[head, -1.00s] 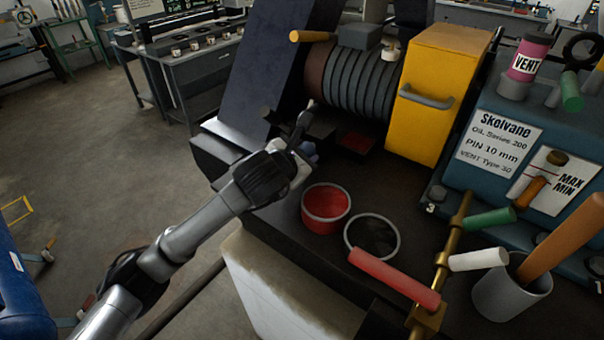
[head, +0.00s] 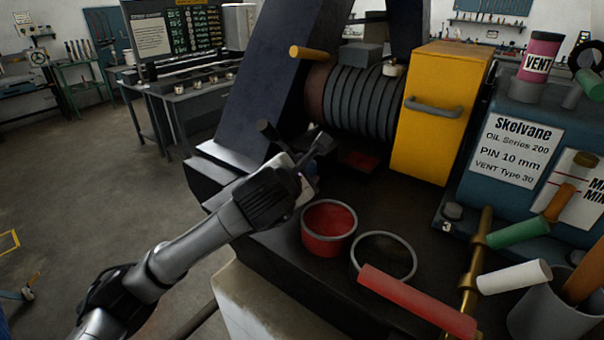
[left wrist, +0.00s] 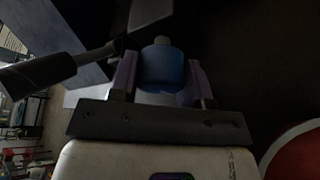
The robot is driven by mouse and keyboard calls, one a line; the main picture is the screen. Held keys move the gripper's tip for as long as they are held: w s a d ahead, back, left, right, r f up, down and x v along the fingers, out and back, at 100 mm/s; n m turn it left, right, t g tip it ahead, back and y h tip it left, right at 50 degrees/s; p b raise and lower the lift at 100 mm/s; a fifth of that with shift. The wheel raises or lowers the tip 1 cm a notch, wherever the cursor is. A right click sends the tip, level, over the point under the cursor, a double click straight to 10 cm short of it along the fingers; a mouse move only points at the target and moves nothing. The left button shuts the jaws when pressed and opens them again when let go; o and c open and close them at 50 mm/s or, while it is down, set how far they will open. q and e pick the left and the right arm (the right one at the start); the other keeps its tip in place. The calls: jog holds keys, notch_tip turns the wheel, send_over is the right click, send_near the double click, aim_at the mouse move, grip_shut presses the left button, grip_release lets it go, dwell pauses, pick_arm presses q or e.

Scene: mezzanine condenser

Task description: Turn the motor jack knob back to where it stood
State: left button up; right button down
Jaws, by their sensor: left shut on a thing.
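The motor jack knob, seen as a blue round knob (left wrist: 162,68) with a pale stub, sits between the two fingers of my left gripper (left wrist: 160,80) in the left wrist view. The fingers press it from both sides. In the head view my left gripper (head: 305,165) is low beside the motor's dark base, left of the red-filled round tray (head: 329,222). The knob is mostly hidden there by the gripper. Any mark showing its turn angle cannot be made out. My right gripper is not in view.
A dark bar with a handle (left wrist: 40,74) stands close left of the gripper in the wrist view. A ribbed motor (head: 352,100) and yellow box (head: 435,110) stand behind. A second round tray (head: 383,257) and a red-handled lever (head: 415,300) lie to the right.

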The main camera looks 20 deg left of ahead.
pick_arm(q)
jog(key=o, duration=0.9)
jog(key=v, duration=1.3)
jog(key=shift+s+r, duration=0.15)
jog(key=shift+s, duration=0.25)
